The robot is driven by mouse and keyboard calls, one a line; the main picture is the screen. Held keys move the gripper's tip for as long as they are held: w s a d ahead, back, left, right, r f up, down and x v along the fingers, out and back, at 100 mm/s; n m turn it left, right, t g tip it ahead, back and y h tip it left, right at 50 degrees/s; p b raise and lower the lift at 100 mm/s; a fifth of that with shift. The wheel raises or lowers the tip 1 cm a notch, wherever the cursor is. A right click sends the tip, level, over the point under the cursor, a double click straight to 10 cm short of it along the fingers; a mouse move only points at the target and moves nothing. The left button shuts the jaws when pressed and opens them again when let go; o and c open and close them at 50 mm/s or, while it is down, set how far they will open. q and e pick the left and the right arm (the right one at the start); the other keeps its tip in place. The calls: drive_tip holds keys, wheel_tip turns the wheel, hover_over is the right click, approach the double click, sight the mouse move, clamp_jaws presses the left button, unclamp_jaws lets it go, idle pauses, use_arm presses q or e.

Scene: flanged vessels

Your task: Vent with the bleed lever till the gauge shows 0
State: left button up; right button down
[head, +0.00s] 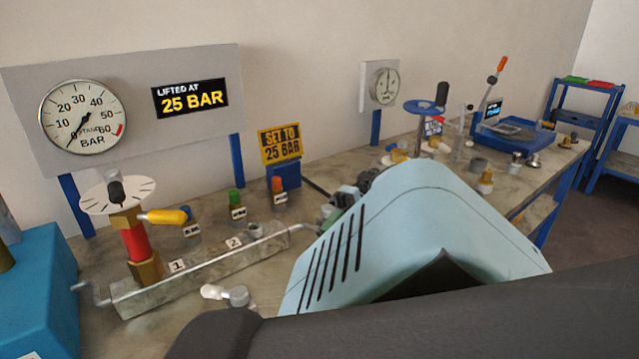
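The round white gauge (84,118) hangs on a grey panel at the left. Its dark needle points down and left, below the 10 mark, at or near the bottom of the scale. A yellow lever (165,216) sticks out to the right from the red and brass valve (135,243) under a white dial disc. A short white-tipped lever (225,294) lies on the bench in front of the metal block; I cannot tell which is the bleed lever. Neither gripper's fingers can be made out.
A display (190,98) reads "LIFTED AT 25 BAR"; a yellow sign (281,143) reads "SET TO 25 BAR". A pipe leads right from the metal block (200,273). A large pale blue slotted housing (410,220) and my dark arm link hide the front bench. A blue box (40,295) stands left.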

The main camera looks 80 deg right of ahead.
drive_tip(key=c, duration=1.2)
unclamp_jaws()
drive_tip(key=shift+s+f, duration=0.1)
wheel_tip(320, 180, up, 4)
drive_tip(key=shift+d+f+p, duration=0.1)
drive_tip(key=shift+p, duration=0.45)
drive_tip(key=shift+o, duration=0.9)
drive_tip(key=shift+a, duration=0.3)
drive_tip(key=shift+s+a+p, duration=0.1)
drive_tip(key=shift+a+p, duration=0.2)
drive_tip(key=shift+c, duration=0.2)
drive_tip(key=s+a, duration=0.1)
drive_tip(key=a, duration=0.3)
drive_tip(key=s+a, duration=0.1)
drive_tip(key=a, duration=0.3)
drive_tip(key=s+a+r, duration=0.1)
drive_tip(key=a, duration=0.4)
drive_tip(key=shift+s+p, duration=0.3)
drive_tip(key=shift+p, duration=0.05)
drive_tip(key=shift+c, duration=0.7)
use_arm(q)
drive_tip(key=shift+w+r+t, duration=0.15)
drive_tip(key=shift+w+r, duration=0.25)
drive_tip(key=shift+r, duration=0.35)
drive_tip(key=shift+w+r+t, duration=0.15)
drive_tip(key=shift+w+r, duration=0.25)
drive_tip(key=shift+r, duration=0.35)
use_arm(e)
drive_tip(key=shift+s+a+r, duration=0.15)
drive_tip(key=shift+a, duration=0.55)
